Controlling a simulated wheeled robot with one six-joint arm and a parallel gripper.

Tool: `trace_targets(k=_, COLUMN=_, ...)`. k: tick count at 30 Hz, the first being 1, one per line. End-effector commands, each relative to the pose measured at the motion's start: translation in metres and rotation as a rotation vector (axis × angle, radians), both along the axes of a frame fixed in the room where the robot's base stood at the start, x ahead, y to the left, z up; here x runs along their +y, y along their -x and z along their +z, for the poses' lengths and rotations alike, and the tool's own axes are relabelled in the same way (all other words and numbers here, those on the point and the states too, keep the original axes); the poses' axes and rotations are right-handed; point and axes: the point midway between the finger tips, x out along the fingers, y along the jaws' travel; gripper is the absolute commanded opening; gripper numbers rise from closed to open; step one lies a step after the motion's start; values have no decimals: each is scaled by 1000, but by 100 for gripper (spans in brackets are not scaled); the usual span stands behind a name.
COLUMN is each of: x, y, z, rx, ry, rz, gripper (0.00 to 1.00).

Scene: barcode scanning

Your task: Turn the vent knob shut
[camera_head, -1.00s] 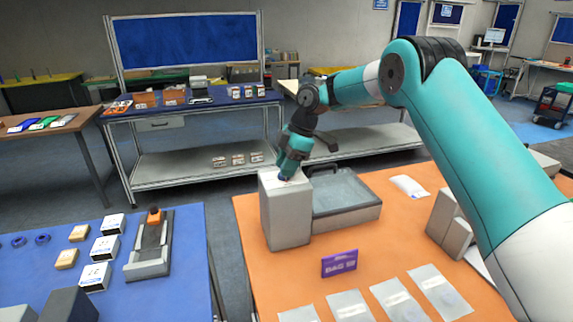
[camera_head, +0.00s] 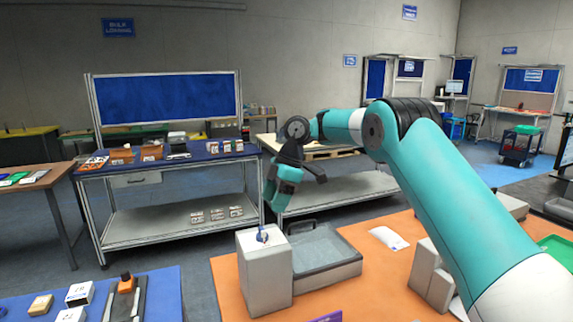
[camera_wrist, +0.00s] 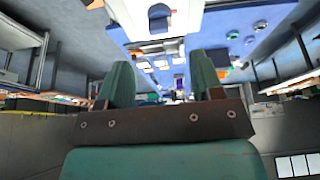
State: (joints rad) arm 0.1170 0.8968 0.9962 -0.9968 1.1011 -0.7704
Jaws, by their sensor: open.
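The blue vent knob (camera_head: 262,236) sits on top of a grey upright box (camera_head: 266,273) at the left end of the orange table. A pale patch lies around the knob; its turn angle is too small to read. My gripper (camera_head: 271,205) is above the knob, apart from it, with clear space between them. In the wrist view, the two teal fingers of my gripper (camera_wrist: 160,78) stand apart with nothing between them.
A grey lidded case or tray (camera_head: 325,255) stands right beside the box. A white packet (camera_head: 389,238) lies farther right on the orange table (camera_head: 368,292). A blue table (camera_head: 165,290) with small boxes is at lower left. A shelved bench (camera_head: 172,222) stands behind.

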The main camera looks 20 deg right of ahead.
Motion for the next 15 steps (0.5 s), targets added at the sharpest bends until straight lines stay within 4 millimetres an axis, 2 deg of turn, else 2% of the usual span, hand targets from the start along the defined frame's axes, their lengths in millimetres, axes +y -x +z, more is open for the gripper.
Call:
trace_targets(k=1, x=-7, y=-1, z=20, rx=-3, ry=3, rz=-2, gripper=60)
trace_targets(k=6, x=-21, y=0, z=58, rx=1, ry=1, rz=-2, gripper=60)
trace_targets(k=10, x=-28, y=0, z=75, rx=2, ry=1, rz=-1, gripper=60)
trace_targets(k=15, x=-35, y=-1, z=87, rx=0, ry=1, rz=-1, gripper=60)
